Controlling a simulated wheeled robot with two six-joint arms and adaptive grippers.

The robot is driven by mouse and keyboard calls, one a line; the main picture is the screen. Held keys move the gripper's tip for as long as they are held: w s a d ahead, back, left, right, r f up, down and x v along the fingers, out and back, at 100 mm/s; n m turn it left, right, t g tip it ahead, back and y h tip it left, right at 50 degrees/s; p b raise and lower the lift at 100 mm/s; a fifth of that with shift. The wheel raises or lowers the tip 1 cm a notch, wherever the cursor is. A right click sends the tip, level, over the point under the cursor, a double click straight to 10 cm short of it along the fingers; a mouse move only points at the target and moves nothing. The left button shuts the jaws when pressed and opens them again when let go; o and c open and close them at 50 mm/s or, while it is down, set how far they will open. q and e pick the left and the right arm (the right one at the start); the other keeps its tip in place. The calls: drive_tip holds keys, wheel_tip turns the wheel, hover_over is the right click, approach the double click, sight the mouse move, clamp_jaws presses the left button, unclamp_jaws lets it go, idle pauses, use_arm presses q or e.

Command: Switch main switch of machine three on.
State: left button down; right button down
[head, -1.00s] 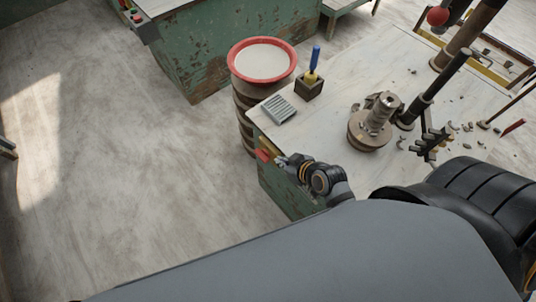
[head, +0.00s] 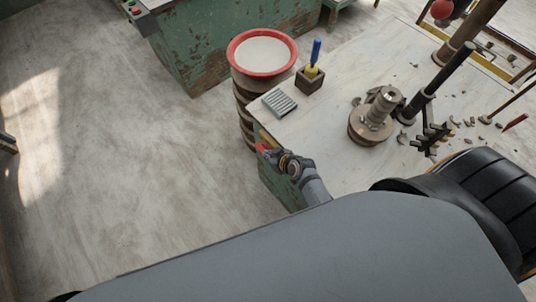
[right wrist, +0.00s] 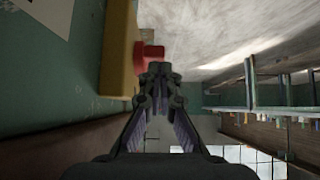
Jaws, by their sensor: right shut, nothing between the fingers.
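The red switch (head: 262,147) sits on the left side of the green machine bench (head: 280,188). In the right wrist view the red switch part (right wrist: 151,52) stands out from a yellow housing (right wrist: 118,50) on a green wall. My right gripper (head: 268,151) is shut and empty, with its fingertips right at the switch. In the right wrist view the fingertips (right wrist: 157,70) overlap the red part's lower edge; I cannot tell whether they touch. No machine number is readable, and the switch position is unclear. My left gripper is not in view.
On the bench top are a grey ribbed block (head: 279,102), a blue-handled tool in a holder (head: 314,62), and a clay-covered spindle (head: 375,120). A red-rimmed barrel (head: 242,90) stands beside the bench. Another green machine (head: 215,45) stands behind. The floor at left is clear.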

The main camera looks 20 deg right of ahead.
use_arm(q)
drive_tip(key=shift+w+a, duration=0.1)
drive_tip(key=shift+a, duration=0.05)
use_arm(e)
drive_tip(key=shift+f, duration=0.1)
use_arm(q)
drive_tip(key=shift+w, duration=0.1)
use_arm(e)
drive_tip(key=shift+s+d+f, duration=0.1)
drive_tip(key=shift+s+f, duration=0.1)
drive_tip(key=shift+f, duration=0.1)
idle(0.5)
